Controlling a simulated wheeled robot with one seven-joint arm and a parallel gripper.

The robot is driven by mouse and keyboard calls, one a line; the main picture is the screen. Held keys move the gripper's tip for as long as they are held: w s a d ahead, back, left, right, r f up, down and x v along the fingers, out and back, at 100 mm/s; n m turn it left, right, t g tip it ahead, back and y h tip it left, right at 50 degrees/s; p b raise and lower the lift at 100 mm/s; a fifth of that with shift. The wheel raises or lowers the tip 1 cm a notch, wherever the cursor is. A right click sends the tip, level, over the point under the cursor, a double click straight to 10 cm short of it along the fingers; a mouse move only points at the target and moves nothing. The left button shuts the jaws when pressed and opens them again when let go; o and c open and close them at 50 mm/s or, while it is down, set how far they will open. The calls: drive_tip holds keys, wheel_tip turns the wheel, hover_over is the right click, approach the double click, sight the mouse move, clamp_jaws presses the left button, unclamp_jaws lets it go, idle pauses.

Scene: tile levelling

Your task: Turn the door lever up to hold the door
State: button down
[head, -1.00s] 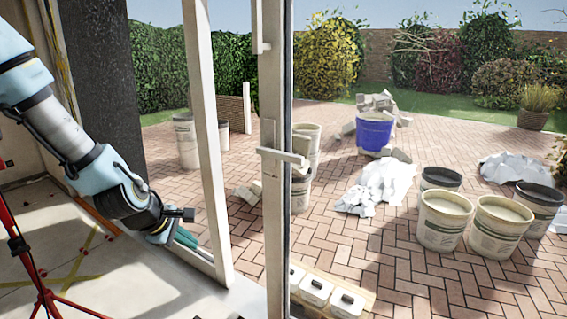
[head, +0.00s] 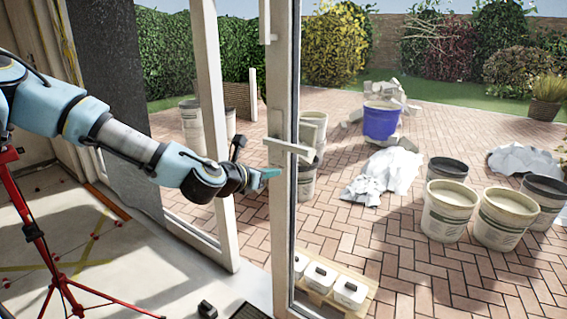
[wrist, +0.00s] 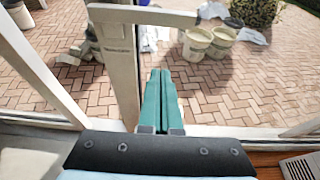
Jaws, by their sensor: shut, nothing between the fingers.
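The door lever (head: 290,147) is a pale bar on the white door stile (head: 284,225). It lies close to level, its free end to the right and dipping slightly in the head view. My gripper (head: 272,173) is shut and empty, its teal fingers together. In the head view they appear just below the lever, by the stile. In the wrist view the fingertips (wrist: 160,72) point toward the lever (wrist: 150,15), which crosses near the top. A gap shows between them in that view. I cannot tell the exact depth between fingers and lever.
A white post (head: 211,130) stands left of the door, behind my arm. A red tripod (head: 35,230) stands at lower left. White-lidded tubs (head: 320,276) sit on a pallet beyond the door. Outside, buckets (head: 448,210) and rubble stand on brick paving.

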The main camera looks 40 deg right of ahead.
sight(289, 145)
drive_tip(key=w+d+p, duration=0.2)
drive_tip(key=d+p, duration=0.3)
drive_tip(key=d, duration=0.3)
drive_tip(key=shift+d+r, duration=0.3)
drive_tip(key=shift+r, duration=0.1)
drive_tip(key=shift+w, duration=0.1)
